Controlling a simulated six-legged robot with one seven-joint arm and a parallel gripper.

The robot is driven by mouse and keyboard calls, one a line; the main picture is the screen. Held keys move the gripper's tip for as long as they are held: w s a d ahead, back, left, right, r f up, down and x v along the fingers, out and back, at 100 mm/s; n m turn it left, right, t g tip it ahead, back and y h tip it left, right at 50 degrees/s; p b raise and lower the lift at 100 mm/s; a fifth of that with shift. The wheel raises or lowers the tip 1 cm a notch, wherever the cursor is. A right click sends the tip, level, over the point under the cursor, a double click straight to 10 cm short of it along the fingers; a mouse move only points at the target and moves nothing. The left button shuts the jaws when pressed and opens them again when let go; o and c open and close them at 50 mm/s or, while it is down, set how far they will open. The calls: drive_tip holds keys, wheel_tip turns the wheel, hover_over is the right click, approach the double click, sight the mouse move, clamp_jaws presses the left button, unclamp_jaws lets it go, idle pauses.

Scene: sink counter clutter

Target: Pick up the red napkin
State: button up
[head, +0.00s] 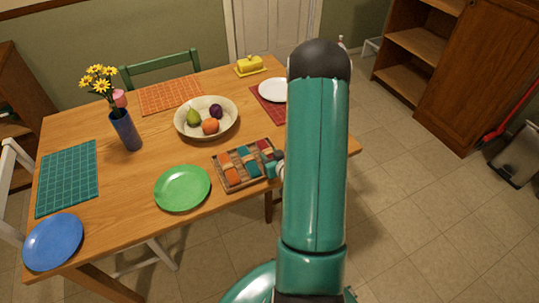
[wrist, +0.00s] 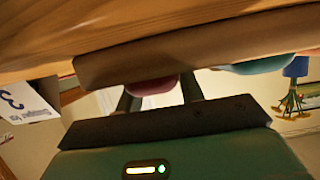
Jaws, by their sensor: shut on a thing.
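The red napkin (head: 265,148) lies rolled at the right end of a wooden tray (head: 233,184), beside a teal and an orange napkin. My gripper (head: 275,169) is at the tray's right end, largely hidden by my arm. In the wrist view, a reddish-pink rounded thing (wrist: 152,86), which looks like the red napkin, sits between the fingers of my gripper (wrist: 157,92). The gripper is shut on it. A brown edge, which looks like the tray's, hides part of it. I cannot tell whether the napkin is clear of the tray.
A green plate (head: 182,188) is left of the tray. A fruit bowl (head: 190,131) stands behind it. A blue vase (head: 125,132) with yellow flowers is further left. A white plate (head: 272,90) and yellow butter dish (head: 248,66) are at the back. The table's front edge is close to the tray.

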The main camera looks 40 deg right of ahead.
drive_tip(key=shift+r, duration=0.15)
drive_tip(key=shift+w+r, duration=0.1)
drive_tip(key=shift+r, duration=0.55)
drive_tip(key=s+d+r, duration=0.9)
drive_tip(key=d+r, duration=0.1)
drive_tip(key=r, duration=0.1)
drive_tip(key=shift+s+r, duration=0.2)
drive_tip(key=shift+s, duration=0.2)
